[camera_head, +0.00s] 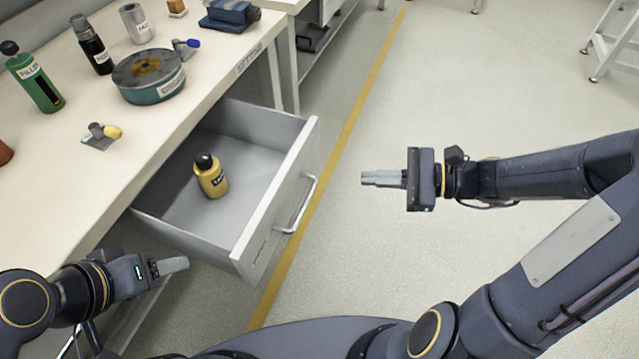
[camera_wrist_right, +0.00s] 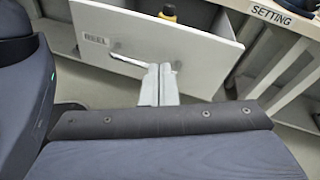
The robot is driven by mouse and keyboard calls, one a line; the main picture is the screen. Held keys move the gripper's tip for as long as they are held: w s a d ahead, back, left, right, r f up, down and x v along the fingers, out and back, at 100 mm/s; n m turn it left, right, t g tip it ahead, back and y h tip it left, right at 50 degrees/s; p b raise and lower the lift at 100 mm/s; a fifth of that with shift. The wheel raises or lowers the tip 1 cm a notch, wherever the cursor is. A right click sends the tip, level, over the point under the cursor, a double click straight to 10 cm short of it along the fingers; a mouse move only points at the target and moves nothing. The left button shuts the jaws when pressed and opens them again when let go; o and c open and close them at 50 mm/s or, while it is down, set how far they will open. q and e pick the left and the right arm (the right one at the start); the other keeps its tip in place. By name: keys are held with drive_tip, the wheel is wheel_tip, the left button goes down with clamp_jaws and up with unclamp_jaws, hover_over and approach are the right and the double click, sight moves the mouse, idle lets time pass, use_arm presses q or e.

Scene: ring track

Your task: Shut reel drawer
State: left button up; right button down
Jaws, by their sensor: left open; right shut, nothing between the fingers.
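The drawer (camera_head: 288,165) under the workbench is pulled out, with a grey front and a bar handle (camera_head: 300,205). A yellow bottle with a black cap (camera_head: 211,178) stands inside it. My right gripper (camera_head: 368,179) is shut and empty, out to the right of the drawer front and apart from the handle. In the right wrist view, its fingers (camera_wrist_right: 160,84) point toward the drawer front (camera_wrist_right: 150,42), and the handle (camera_wrist_right: 128,62) appears just beyond them.
The workbench top (camera_head: 60,190) holds a green bottle (camera_head: 33,78), a dark bottle (camera_head: 92,45), a round teal tin (camera_head: 148,78) and small parts. A yellow floor line (camera_head: 352,125) runs past the drawer.

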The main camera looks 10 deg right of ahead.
drive_tip(key=w+d+f+m+t+b, duration=0.2)
drive_tip(key=w+d+f+m+t, duration=0.15)
drive_tip(key=f+m, duration=0.2)
drive_tip(key=b, duration=0.4)
approach(307, 156)
drive_tip(key=shift+t+y, duration=0.3)
drive_tip(key=shift+t, duration=0.05)
drive_tip(key=x, duration=0.6)
drive_tip(key=shift+a+f, duration=0.3)
drive_tip(key=shift+a, duration=0.05)
use_arm(q)
wheel_tip(307, 156, down, 8)
drive_tip(key=shift+r, duration=0.25)
use_arm(e)
drive_tip(key=shift+a, duration=0.1)
